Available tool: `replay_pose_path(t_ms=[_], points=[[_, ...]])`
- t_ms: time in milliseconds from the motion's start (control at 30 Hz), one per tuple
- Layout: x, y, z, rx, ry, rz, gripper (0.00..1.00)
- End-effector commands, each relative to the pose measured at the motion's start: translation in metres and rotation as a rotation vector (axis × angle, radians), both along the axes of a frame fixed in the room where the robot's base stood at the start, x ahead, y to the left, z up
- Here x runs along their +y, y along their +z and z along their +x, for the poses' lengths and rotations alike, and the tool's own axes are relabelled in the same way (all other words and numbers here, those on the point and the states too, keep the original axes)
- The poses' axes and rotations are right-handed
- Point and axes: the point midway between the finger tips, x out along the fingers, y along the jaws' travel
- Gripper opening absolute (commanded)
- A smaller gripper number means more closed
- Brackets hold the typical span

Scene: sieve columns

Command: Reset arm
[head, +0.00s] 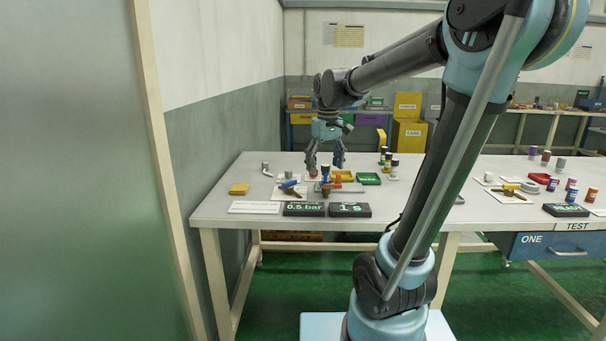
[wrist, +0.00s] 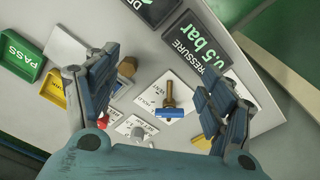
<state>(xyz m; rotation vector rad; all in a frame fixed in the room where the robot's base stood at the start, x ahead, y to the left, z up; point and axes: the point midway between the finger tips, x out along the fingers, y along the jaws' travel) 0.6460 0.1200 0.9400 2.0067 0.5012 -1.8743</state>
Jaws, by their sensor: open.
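My gripper (head: 325,168) hangs over the left part of the grey table (head: 222,207), fingers pointing down. In the wrist view its two blue fingers (wrist: 155,75) are spread apart, with nothing held between them. A brass piece with a blue bar handle (wrist: 169,111) lies on a white card between and below the fingers. It also shows in the head view (head: 288,184), left of the gripper. My arm reaches from the right across the table. The exact height of the fingertips above the table is hard to tell.
A black "0.5 bar" block (head: 304,209) and a "1 s" block (head: 349,210) stand at the front edge. A green tray (head: 368,179) and a yellow tray (head: 343,176) are right of the gripper. A yellow block (head: 238,188) lies left. A wall bounds the table's left side.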

Motion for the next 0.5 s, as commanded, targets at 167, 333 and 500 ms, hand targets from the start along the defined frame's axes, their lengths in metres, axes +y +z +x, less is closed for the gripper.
replay_pose_path(t_ms=[167, 333, 500], points=[[-0.035, -0.021, -0.045, -0.023, -0.09, 0.009, 0.75], [-0.061, -0.046, -0.085, -0.044, -0.174, 0.016, 0.75], [-0.084, -0.077, -0.124, -0.065, -0.258, 0.023, 0.75]])
